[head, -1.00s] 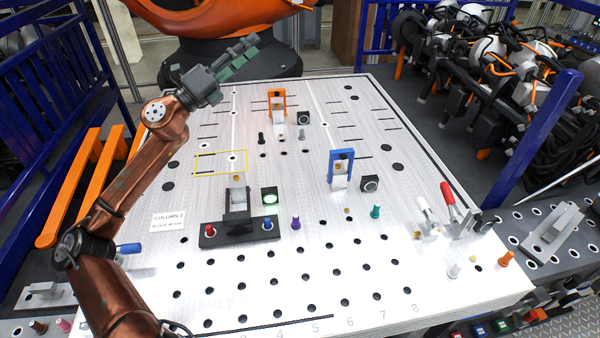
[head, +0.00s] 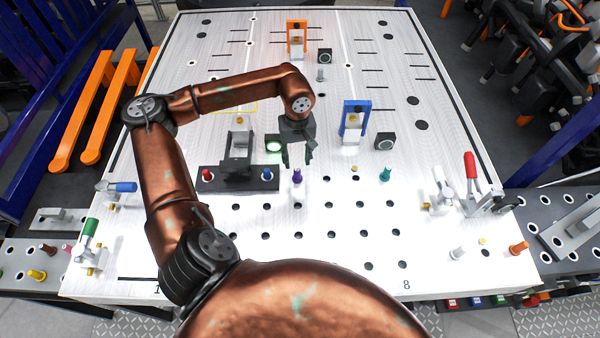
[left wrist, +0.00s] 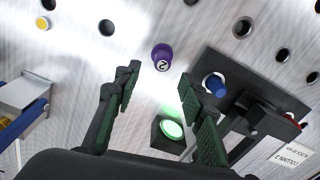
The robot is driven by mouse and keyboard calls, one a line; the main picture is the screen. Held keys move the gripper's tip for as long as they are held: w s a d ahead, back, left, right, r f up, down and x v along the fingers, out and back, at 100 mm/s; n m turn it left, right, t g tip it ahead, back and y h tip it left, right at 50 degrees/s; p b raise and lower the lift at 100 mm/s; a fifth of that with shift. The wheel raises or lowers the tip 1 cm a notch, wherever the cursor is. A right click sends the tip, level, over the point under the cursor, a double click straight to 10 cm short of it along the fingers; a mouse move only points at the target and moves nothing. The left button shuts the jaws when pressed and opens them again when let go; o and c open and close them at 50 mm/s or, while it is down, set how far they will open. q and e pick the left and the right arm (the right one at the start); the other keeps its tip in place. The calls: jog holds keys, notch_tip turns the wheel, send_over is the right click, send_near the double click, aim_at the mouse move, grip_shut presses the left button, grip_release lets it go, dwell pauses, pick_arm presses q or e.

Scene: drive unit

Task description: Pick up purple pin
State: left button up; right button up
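The purple pin (head: 297,175) stands upright on the white perforated table (head: 400,60), right of the black block with the red and blue pins. My left gripper (head: 299,162) is open and points down just above and behind the purple pin in the head view. In the left wrist view the purple pin (left wrist: 162,58) shows from above, ahead of and between the two spread green-padded fingers (left wrist: 155,92), touching neither. My right gripper is not in view.
A black block (head: 215,180) holds a red pin (head: 207,174) and a blue pin (head: 267,174). A green-lit button box (head: 274,144) is close to the gripper. A teal pin (head: 385,174) and a blue frame (head: 354,118) stand to the right. Empty holes lie in front.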

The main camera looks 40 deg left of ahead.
aim_at(297, 169)
pick_arm(q)
jog(key=shift+s+d+f, duration=0.1)
jog(key=shift+f, duration=0.4)
jog(key=shift+s+f, duration=0.1)
jog(key=shift+f, duration=0.25)
notch_tip(297, 169, down, 5)
jog(key=shift+s+d+r+p, duration=0.1)
jog(key=shift+d+p, duration=0.05)
jog(key=shift+p, duration=0.65)
jog(key=c, duration=0.6)
grip_shut()
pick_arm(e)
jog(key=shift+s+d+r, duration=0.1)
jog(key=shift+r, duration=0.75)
